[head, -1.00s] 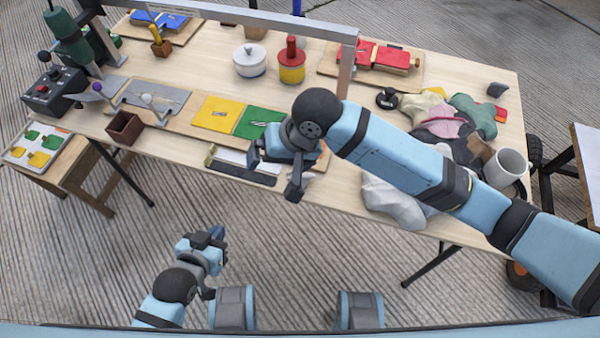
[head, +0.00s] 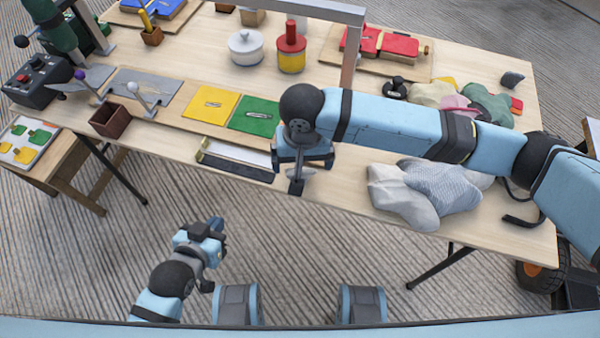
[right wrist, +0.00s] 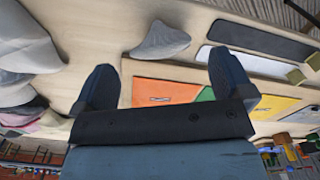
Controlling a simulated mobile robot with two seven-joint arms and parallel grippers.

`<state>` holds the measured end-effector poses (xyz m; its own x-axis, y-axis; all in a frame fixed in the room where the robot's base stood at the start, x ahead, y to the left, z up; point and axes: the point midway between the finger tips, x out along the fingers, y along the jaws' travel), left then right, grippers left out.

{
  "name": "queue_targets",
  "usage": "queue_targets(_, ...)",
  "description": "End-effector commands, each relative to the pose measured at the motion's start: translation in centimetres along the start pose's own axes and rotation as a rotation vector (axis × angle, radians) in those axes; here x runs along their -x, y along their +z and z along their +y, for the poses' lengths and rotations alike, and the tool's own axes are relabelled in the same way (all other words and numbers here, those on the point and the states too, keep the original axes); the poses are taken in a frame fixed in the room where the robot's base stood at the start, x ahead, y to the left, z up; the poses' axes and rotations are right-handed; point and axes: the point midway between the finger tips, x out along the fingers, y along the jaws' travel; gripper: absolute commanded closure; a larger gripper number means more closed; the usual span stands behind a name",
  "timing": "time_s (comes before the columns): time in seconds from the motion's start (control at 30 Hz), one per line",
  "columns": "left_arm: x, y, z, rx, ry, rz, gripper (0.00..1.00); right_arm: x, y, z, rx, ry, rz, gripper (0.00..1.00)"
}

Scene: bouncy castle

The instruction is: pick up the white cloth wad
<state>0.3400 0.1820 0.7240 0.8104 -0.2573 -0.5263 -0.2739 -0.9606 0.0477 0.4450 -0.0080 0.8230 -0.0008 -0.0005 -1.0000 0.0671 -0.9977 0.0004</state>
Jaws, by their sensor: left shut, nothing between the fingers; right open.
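The white cloth wad (right wrist: 160,42) shows in the right wrist view as a small pale grey-white lump on the wooden tabletop. It lies just beyond my right fingertips, in line with the gap between them. My right gripper (right wrist: 166,80) is open and empty. In the head view the right gripper (head: 297,182) is over the table's front part and hides most of the wad. My left gripper (head: 216,228) is shut and empty, low in front of the table, well away from the wad.
A larger grey and striped cloth heap (head: 400,195) lies right of the wad. A long black and white tray (head: 235,160) lies left of it. Yellow (head: 212,104) and green mats sit behind. A metal frame post (head: 350,60) rises behind my right arm.

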Motion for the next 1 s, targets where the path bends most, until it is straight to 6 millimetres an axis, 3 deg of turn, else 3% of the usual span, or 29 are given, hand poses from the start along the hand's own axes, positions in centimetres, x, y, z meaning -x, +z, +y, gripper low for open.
queue_targets(0.17, -0.3, 0.5, 0.0, -0.003, 0.0, 0.0, 1.0, -1.4, -0.2, -0.2, -0.001, 0.002, 0.0, 0.01)
queue_targets(0.4, -0.7, 1.1, 0.0, -0.008, 0.003, 0.002, 1.0, -4.9, -0.4, -0.5, -0.001, 0.002, 0.0, 0.01)
queue_targets(0.67, -0.4, 0.5, 0.1, -0.006, 0.006, 0.012, 1.0, -5.3, -0.4, -0.5, 0.0, 0.0, 0.002, 0.01)
queue_targets(0.87, -0.4, 0.4, 0.1, -0.005, 0.006, 0.014, 1.0, -5.2, -0.4, -0.5, 0.0, 0.0, 0.002, 0.45)
queue_targets(0.9, -0.4, 0.4, 0.1, -0.005, 0.006, 0.014, 1.0, -5.2, -0.4, -0.5, 0.0, 0.0, 0.002, 0.49)
queue_targets(1.0, -0.4, 0.5, 0.1, -0.005, 0.006, 0.013, 1.0, -5.2, -0.4, -0.5, 0.0, 0.0, 0.002, 0.49)
